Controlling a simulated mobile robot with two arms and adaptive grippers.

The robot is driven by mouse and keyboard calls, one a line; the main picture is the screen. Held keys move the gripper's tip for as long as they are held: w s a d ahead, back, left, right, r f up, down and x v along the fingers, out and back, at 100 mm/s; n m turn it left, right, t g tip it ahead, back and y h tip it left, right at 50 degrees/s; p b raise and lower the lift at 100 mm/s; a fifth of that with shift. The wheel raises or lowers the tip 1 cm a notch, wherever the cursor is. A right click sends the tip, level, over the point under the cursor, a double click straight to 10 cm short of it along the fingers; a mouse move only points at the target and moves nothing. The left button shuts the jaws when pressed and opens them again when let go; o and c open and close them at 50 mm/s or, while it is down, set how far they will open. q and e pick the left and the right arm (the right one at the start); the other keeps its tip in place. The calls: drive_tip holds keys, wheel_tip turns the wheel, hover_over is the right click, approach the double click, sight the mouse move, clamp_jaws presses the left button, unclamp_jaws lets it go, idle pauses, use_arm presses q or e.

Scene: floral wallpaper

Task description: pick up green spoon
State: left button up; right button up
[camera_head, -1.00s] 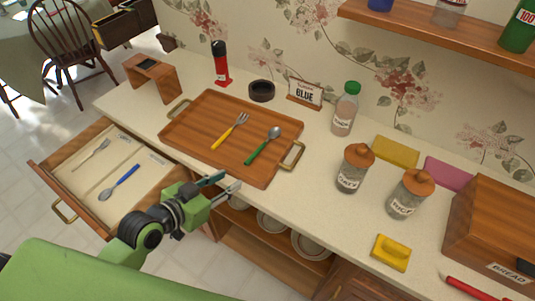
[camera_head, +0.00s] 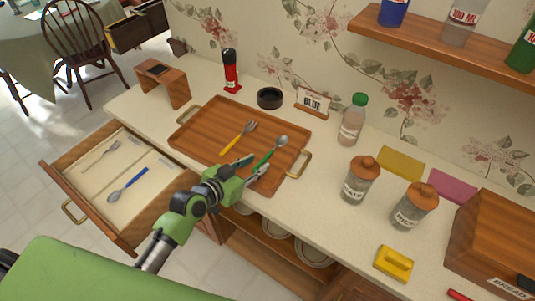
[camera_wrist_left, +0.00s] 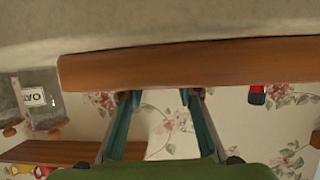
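The green spoon (camera_head: 269,155) lies on the wooden tray (camera_head: 195,127) on the counter, with its grey bowl toward the back and its green handle toward me. A fork with a yellow handle (camera_head: 232,144) lies to its left on the same tray. My left gripper (camera_head: 255,168) is at the tray's front edge, close to the lower end of the spoon's handle. Its fingers are apart with nothing seen between them. In the left wrist view, the fingers (camera_wrist_left: 161,94) are spread in front of a brown wooden strip; the spoon is not visible there. My right gripper is not in view.
An open drawer (camera_head: 75,183) at the left holds a fork and a blue-handled spoon (camera_head: 128,184). Right of the tray stand a green-capped bottle (camera_head: 351,124), two jars (camera_head: 359,183), a yellow sponge-like block (camera_head: 394,263) and a bread box (camera_head: 497,235).

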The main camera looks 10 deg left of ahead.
sight(262, 160)
use_arm(q)
drive_tip(key=shift+x, duration=1.55)
clamp_jaws()
drive_tip(key=shift+r, duration=0.2)
